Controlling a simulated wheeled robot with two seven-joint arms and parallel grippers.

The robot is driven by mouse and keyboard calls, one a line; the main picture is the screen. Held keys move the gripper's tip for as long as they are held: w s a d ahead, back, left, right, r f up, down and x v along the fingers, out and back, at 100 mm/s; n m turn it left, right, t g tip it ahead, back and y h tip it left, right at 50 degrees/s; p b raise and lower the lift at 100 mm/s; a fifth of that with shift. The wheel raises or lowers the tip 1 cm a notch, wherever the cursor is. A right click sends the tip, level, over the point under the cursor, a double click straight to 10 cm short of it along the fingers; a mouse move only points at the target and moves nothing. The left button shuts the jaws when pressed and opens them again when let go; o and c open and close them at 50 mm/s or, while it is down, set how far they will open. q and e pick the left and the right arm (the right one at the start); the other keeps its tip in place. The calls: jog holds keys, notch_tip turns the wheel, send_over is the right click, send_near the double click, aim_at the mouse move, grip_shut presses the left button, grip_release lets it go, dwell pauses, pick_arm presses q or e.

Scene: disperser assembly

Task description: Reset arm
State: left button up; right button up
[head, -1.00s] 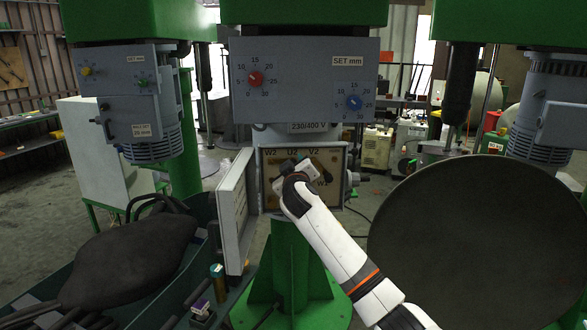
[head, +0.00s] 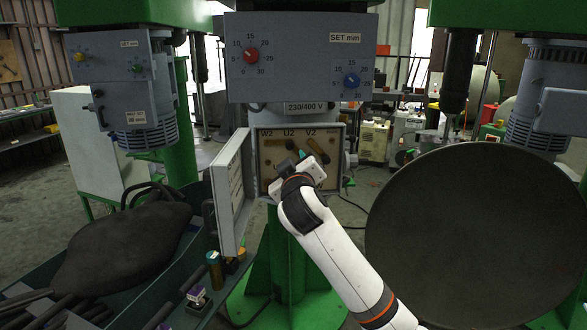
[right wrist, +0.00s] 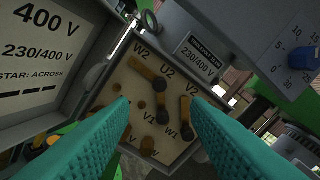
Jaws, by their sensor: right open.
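The open terminal box (head: 268,160) on the green post holds a tan board marked W2, U2 and V2. In the right wrist view the board (right wrist: 112,92) carries brass links (right wrist: 148,72) and (right wrist: 185,112) with dark round nuts. The box door (head: 234,190) hangs open on the left. My right gripper (head: 303,162) is in front of the board's lower part. Its teal fingers are spread with nothing between them (right wrist: 158,106). My left gripper is not in view.
A grey panel (head: 301,85) with a red knob (head: 250,55) and a blue knob (head: 351,81) overhangs the box. A large dark disc (head: 475,240) stands on the right. A dark bag-like shape (head: 130,240) lies in the tray at the left.

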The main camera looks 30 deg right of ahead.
dwell(0.4)
notch_tip(320, 180, down, 43)
jog(key=s+a+n+g+y+b, duration=0.2)
jog(key=g+y, duration=0.2)
jog(key=g, duration=0.2)
jog(key=s+a+f+g+y, duration=0.1)
jog(key=s+f+g, duration=0.1)
jog(key=s+f, duration=0.7)
jog(key=s+a+f+g+y, duration=0.15)
jog(key=s+f, duration=0.45)
jog(key=f, duration=0.7)
jog(key=s+a+f+g, duration=0.1)
jog(key=s+f, duration=0.5)
jog(key=s, duration=0.7)
jog(key=s+a+f+m+g+b, duration=0.1)
jog(key=s+a+f+g, duration=0.1)
jog(key=s+f, duration=0.5)
jog(key=s+a+f+m+g+b, duration=0.1)
jog(key=s+f, duration=0.5)
jog(key=s, duration=1.3)
jog(key=shift+s+a+f+g+y, duration=0.15)
jog(key=shift+s+a+g+y, duration=0.3)
jog(key=shift+a+g, duration=0.4)
